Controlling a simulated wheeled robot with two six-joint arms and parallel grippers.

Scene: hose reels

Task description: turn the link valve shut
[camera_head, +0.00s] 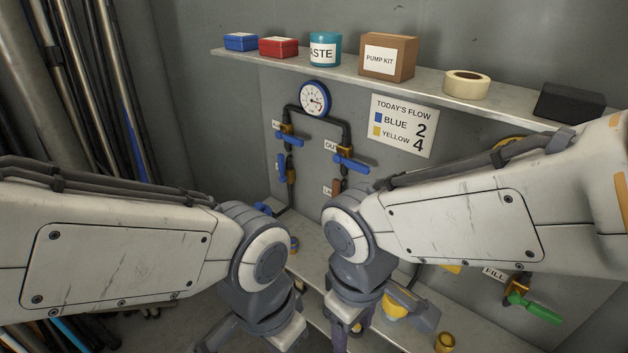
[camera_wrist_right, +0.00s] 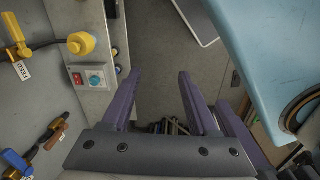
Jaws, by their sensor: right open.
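The label starting "LI" (camera_head: 327,191) sits on the grey wall panel below the gauge, beside a red-brown handle (camera_head: 336,185); my right arm hides most of this spot, so I cannot tell the handle's position. In the right wrist view, a brown handle (camera_wrist_right: 51,141) and a blue handle (camera_wrist_right: 16,159) show at the lower left; I cannot tell which valves they are. My right gripper (camera_wrist_right: 157,78) is open and empty, its purple fingers apart and away from the handles. My left gripper is mostly cut off at the bottom of the head view.
A gauge (camera_head: 314,99) and blue-handled valves (camera_head: 350,163) are on the panel. A shelf (camera_head: 260,55) above holds boxes, a tub and tape. A green-handled valve (camera_head: 535,308) is at lower right. The right wrist view shows a yellow knob (camera_wrist_right: 81,43) and a light-blue surface (camera_wrist_right: 265,45).

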